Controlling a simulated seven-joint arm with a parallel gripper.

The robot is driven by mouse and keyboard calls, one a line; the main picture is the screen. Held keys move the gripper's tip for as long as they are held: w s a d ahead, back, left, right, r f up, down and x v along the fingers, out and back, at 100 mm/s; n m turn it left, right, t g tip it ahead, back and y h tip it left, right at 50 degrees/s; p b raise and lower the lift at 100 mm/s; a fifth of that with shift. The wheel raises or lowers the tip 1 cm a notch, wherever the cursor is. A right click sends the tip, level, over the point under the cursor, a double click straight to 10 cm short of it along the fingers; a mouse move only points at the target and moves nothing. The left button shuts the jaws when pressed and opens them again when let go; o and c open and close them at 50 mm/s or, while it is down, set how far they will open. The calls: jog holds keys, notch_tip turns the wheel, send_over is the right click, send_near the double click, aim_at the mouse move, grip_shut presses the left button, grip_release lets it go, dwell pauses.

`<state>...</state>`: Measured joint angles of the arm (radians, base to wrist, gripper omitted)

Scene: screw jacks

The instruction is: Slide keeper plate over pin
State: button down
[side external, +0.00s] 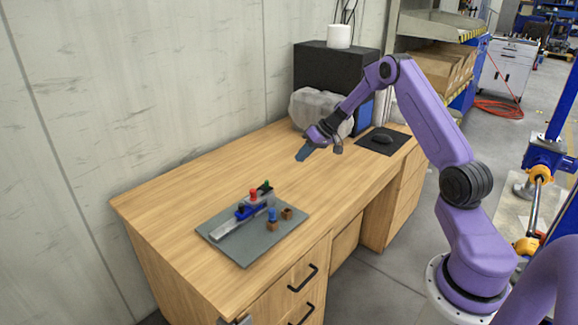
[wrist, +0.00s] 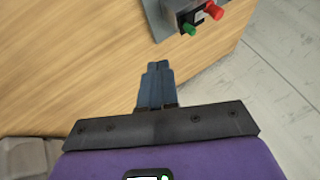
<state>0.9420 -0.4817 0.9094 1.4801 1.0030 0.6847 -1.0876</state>
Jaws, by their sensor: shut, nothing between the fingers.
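A grey baseplate (side external: 248,249) lies on the wooden desk and bears a small fixture. On it are a long silver bar (side external: 228,226), a blue part (side external: 243,212), a red knob (side external: 253,194) and a green knob (side external: 266,184). A small blue-topped piece (side external: 272,214) and a brown piece (side external: 287,213) stand on its right side. I cannot tell which parts are the keeper plate and the pin. My gripper (side external: 301,156) is shut and empty above the desk, apart from the fixture. In the wrist view its fingers (wrist: 158,66) meet; the green knob (wrist: 189,29) and red knob (wrist: 214,11) show beyond.
The wooden desk (side external: 180,201) is clear around the baseplate. A black box (side external: 325,65), a clear wrapped bundle (side external: 312,108) and a mouse (side external: 382,138) on a dark pad sit at the far end. A wall stands behind the desk.

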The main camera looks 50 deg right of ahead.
aim_at(261, 189)
jog(key=w+a+f, duration=0.5)
jog(key=a+f, duration=0.2)
jog(key=shift+w+a+f, duration=0.15)
jog(key=shift+w+a, duration=0.05)
jog(key=shift+w, duration=0.05)
jog(key=shift+a, duration=1.75)
